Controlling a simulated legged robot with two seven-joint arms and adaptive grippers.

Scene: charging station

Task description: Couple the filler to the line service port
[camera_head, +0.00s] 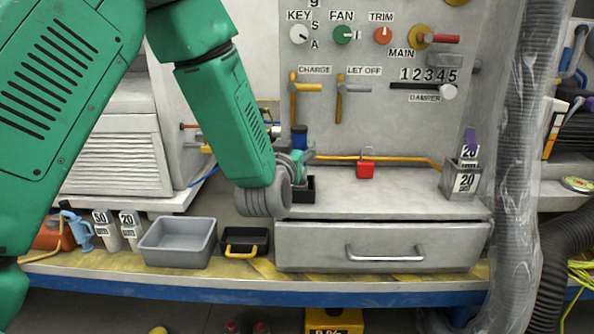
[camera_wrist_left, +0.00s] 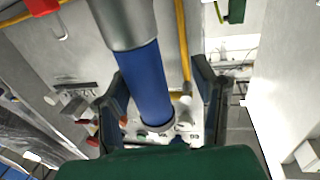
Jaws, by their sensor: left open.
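A blue and grey cylinder, likely the filler, shows its blue end (camera_head: 299,137) above my left gripper (camera_head: 292,163) in the head view. In the left wrist view its blue body (camera_wrist_left: 142,82) lies between the two spread fingers of my left gripper (camera_wrist_left: 160,78), with a visible gap on the right side. My left gripper is open around it. A small black holder (camera_head: 305,188) sits just below on the cabinet top, partly hidden by my wrist. A brass fitting (camera_head: 200,133), possibly the service port, is on the left unit's side, partly hidden by my arm.
A yellow hose (camera_head: 405,160) runs along the back of the cabinet (camera_head: 420,205). A red padlock (camera_head: 366,168) and a grey box with tags (camera_head: 461,180) are to the right. A grey bin (camera_head: 178,243) and a black tray (camera_head: 245,242) stand left on the bench.

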